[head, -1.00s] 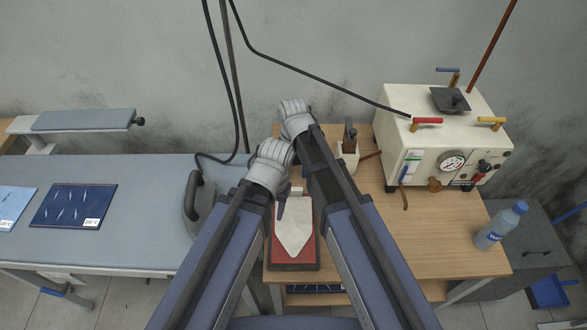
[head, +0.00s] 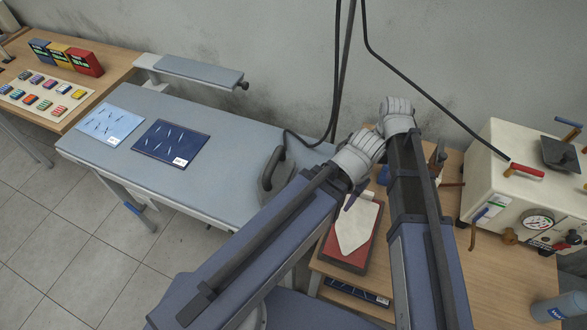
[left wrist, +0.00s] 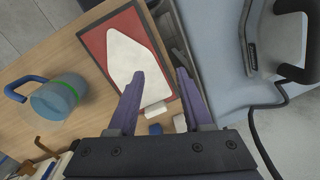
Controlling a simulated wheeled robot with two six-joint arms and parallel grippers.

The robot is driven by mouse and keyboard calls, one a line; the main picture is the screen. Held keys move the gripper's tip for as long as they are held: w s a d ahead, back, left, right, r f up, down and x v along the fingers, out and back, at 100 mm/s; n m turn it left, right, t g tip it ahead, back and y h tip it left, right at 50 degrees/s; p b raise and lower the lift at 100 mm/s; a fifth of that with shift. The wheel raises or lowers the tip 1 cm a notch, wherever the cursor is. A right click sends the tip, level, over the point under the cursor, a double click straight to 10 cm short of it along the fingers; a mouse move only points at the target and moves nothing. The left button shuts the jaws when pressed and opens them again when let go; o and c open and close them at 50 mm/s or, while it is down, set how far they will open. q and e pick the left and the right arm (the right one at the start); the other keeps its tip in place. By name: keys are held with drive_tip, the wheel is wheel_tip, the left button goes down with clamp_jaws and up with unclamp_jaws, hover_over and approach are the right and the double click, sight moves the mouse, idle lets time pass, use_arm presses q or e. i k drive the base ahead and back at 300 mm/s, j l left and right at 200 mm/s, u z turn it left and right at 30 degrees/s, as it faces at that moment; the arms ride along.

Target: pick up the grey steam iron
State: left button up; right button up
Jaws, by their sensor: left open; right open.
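The grey steam iron (head: 276,178) stands at the right end of the blue-grey ironing board, its dark handle to the left and a black cord running from it. It also shows at the upper right of the left wrist view (left wrist: 272,45), partly cut off. My left gripper (left wrist: 158,78) is open and empty over the red mat, beside the iron and apart from it; its purple fingers show partly in the head view (head: 352,199). My right gripper (head: 397,118) is held up behind the mat, away from the iron; its fingers are mostly hidden by my arm.
A red mat (head: 336,257) with a white iron-shaped plate lies on the wooden table. Dark blue (head: 172,143) and light blue (head: 109,122) sheets lie on the board (head: 206,190). Hoses hang behind.

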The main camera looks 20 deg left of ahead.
sight(278, 171)
drive_tip(key=k, duration=1)
